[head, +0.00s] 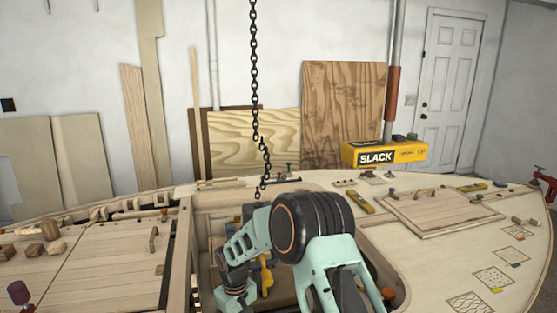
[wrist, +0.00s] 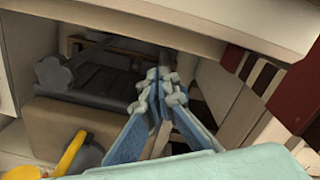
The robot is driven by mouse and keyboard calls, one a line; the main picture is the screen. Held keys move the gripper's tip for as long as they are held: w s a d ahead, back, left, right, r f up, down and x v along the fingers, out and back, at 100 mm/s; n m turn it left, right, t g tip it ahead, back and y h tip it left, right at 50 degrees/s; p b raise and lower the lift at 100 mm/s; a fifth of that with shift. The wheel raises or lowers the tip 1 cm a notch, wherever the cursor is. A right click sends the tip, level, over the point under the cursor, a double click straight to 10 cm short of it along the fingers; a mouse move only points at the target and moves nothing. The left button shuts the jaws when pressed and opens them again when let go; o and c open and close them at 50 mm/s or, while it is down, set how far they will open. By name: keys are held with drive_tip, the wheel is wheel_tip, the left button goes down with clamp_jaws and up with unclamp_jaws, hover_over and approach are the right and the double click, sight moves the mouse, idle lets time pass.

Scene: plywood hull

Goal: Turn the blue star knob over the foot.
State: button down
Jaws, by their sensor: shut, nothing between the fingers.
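In the wrist view, my gripper (wrist: 160,88) is shut, with its pale lobed fingertips together and nothing between them. A lobed, star-like grey knob (wrist: 53,74) is to its left, apart from the fingers. It looks grey in the shade, and I cannot tell whether it is the blue star knob. No clearly blue star knob shows, and I cannot make out the foot. In the head view, my arm reaches down into the open well of the hull (head: 212,200), and my fingertips are hidden.
A brown block (wrist: 70,125) and a yellow part (wrist: 70,153) lie left of my fingers. Dark red bars (wrist: 265,78) and a pale wooden edge (wrist: 200,25) close in on the right and above. A chain (head: 254,70) hangs over the well, near a yellow SLACK box (head: 410,154).

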drive_tip(key=shift+a+b, duration=0.25)
drive_tip(key=shift+b, duration=0.15)
drive_tip(key=shift+r, duration=0.1)
drive_tip(key=r+p, duration=0.1)
drive_tip(key=r, duration=0.1)
drive_tip(key=r+p, duration=0.1)
drive_tip(key=r, duration=0.1)
drive_tip(key=r+p, duration=0.1)
drive_tip(key=shift+s+d+r, duration=0.3)
drive_tip(key=shift+d+r, duration=0.1)
drive_tip(key=shift+w, duration=0.1)
